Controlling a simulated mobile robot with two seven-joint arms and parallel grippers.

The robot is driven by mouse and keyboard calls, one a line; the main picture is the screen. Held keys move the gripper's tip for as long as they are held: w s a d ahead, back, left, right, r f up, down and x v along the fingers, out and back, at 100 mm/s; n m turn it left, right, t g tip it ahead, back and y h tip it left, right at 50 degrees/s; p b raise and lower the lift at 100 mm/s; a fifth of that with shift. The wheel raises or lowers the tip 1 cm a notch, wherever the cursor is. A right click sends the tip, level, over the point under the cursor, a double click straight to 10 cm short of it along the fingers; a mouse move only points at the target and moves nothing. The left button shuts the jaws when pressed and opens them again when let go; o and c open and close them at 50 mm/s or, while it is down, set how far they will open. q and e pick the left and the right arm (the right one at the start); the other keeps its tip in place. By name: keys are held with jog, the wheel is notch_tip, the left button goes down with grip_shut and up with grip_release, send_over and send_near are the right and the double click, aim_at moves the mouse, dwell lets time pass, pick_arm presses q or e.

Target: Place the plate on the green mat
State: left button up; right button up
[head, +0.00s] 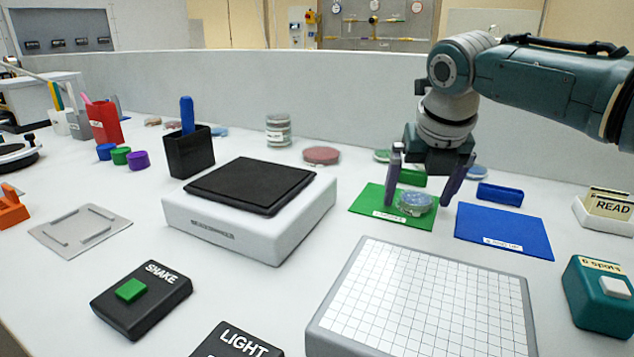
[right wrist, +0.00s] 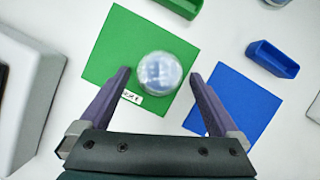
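The plate (head: 415,203) is a small round clear dish with a bluish content. It is over the right part of the green mat (head: 371,204), near the mat's label; in the right wrist view the plate (right wrist: 160,72) shows over the right side of the green mat (right wrist: 117,50). My right gripper (head: 426,200) points down above it with fingers apart. In the right wrist view the fingers (right wrist: 158,74) are open, with a gap to the plate on both sides. My left gripper is not in view.
A blue mat (head: 505,230) lies right of the green mat. Small green (head: 411,177) and blue (head: 500,194) trays stand behind them. A white device with a black top (head: 250,185) is at left, and a gridded panel (head: 425,300) is in front. Other dishes (head: 321,155) stand behind.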

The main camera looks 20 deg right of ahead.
jog(key=shift+r, duration=0.1)
jog(key=shift+r, duration=0.3)
jog(key=p+v, duration=0.3)
jog(key=v, duration=0.8)
jog(key=shift+r, duration=0.25)
jog(key=shift+s+a, duration=0.1)
jog(key=shift+s, duration=0.05)
